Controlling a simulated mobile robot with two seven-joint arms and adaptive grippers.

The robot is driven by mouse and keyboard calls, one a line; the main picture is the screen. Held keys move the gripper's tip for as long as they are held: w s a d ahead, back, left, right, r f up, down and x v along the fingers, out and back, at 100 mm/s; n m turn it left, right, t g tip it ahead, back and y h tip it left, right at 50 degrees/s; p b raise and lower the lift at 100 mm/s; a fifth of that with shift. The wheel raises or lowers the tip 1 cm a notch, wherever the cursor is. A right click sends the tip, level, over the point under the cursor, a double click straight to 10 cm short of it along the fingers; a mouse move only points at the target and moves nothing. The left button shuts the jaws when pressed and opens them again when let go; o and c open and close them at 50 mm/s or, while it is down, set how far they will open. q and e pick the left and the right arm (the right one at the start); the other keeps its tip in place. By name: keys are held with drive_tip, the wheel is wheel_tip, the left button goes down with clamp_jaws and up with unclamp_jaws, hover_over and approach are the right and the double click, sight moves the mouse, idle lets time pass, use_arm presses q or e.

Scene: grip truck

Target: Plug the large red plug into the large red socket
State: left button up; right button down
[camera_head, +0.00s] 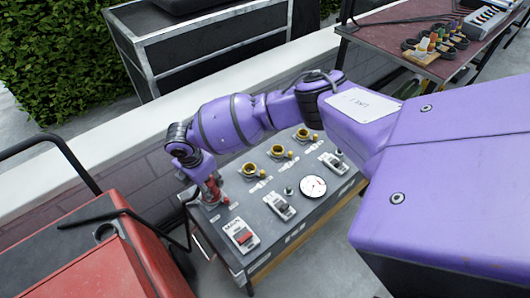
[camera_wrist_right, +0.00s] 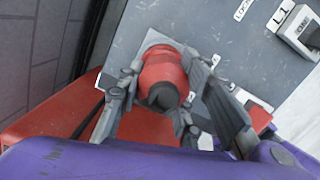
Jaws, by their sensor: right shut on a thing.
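The large red plug (camera_head: 212,188) is at the left end of the grey panel, under my right gripper (camera_head: 206,180). In the right wrist view the red plug (camera_wrist_right: 163,72), with a dark end toward the camera, sits between the fingers of my right gripper (camera_wrist_right: 160,80), which is shut on it. A pale plate (camera_wrist_right: 152,40) shows beside and beneath the plug on the panel. The socket is hidden behind the plug and fingers, so I cannot tell how deep the plug sits in it. My left gripper is not in view.
The grey panel (camera_head: 262,222) carries yellow sockets (camera_head: 250,169), switches (camera_head: 241,236) and a round dial (camera_head: 313,187). A red machine (camera_head: 80,270) with black tubing stands at the left. A table (camera_head: 440,65) with small plugs is at the upper right. A low white wall (camera_head: 150,120) runs behind.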

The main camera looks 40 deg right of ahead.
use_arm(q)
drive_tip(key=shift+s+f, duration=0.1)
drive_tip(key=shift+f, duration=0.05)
use_arm(e)
drive_tip(key=shift+f, duration=0.3)
drive_tip(key=c, duration=0.8)
unclamp_jaws()
drive_tip(key=shift+r, duration=0.1)
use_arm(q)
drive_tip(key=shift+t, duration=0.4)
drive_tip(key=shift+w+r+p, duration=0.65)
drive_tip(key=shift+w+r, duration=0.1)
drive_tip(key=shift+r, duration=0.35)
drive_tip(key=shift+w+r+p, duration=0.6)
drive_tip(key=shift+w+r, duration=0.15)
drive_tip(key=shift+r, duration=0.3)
use_arm(e)
drive_tip(key=shift+r, duration=2.45)
